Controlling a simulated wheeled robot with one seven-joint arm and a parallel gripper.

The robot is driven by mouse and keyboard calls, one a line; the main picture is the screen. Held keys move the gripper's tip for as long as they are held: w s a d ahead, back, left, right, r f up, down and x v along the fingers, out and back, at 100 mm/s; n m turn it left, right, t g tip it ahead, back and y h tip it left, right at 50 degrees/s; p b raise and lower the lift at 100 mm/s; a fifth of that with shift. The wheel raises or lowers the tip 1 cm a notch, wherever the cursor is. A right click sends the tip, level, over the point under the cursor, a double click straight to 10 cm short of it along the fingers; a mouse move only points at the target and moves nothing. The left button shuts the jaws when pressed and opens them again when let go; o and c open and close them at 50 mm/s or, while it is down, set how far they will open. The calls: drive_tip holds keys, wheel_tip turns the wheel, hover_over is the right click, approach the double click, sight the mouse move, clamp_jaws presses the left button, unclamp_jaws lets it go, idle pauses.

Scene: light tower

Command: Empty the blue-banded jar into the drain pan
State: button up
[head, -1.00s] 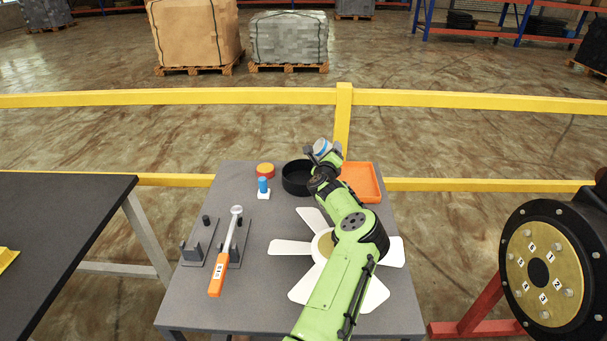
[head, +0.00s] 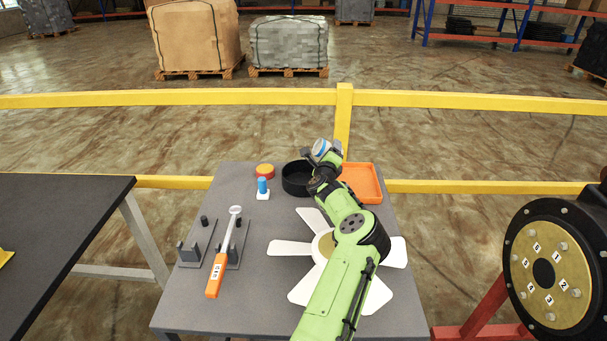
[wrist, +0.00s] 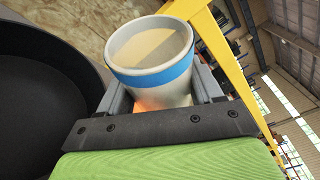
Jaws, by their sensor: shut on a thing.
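My gripper (head: 322,157) is shut on the blue-banded jar (head: 322,148). In the wrist view the jar (wrist: 150,62) is a pale cup with a blue band below its rim, held between the two jaws. Its open mouth faces the camera and a tan surface shows inside; I cannot tell whether that is contents or the inner wall. In the head view the jar looks tilted, above the back of the table. The black round drain pan (head: 295,180) stands on the table just below and left of the jar. Its dark wall fills the left of the wrist view (wrist: 55,75).
An orange tray (head: 362,183) lies right of the pan. An orange-handled tool (head: 222,255) rests on grey brackets. A white fan (head: 290,248) lies under my arm.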

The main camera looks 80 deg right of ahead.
sight(322, 154)
drive_tip(key=shift+r+n+b, duration=0.15)
drive_tip(key=shift+n+b, duration=0.15)
drive_tip(key=shift+b, duration=0.2)
drive_tip(key=shift+f+n+h+b, duration=0.35)
drive_tip(key=shift+n+b, duration=0.45)
drive_tip(key=shift+b, duration=0.85)
drive_tip(key=shift+w+a+r+n+h+b, duration=0.3)
drive_tip(key=shift+w+r+n+b, duration=0.25)
drive_tip(key=shift+w+n+b, duration=0.3)
drive_tip(key=shift+w+a+r+n+h+b, duration=0.1)
drive_tip(key=shift+r+n+h+b, duration=0.1)
drive_tip(key=shift+n+b, duration=0.3)
drive_tip(key=shift+w+r+n+h+b, duration=0.1)
drive_tip(key=shift+r+n+b, duration=0.05)
drive_tip(key=shift+n+b, duration=0.25)
idle(0.5)
drive_tip(key=shift+w+r+n+t, duration=0.2)
drive_tip(key=shift+r+n+t, duration=0.2)
drive_tip(key=shift+n, duration=0.45)
idle(0.6)
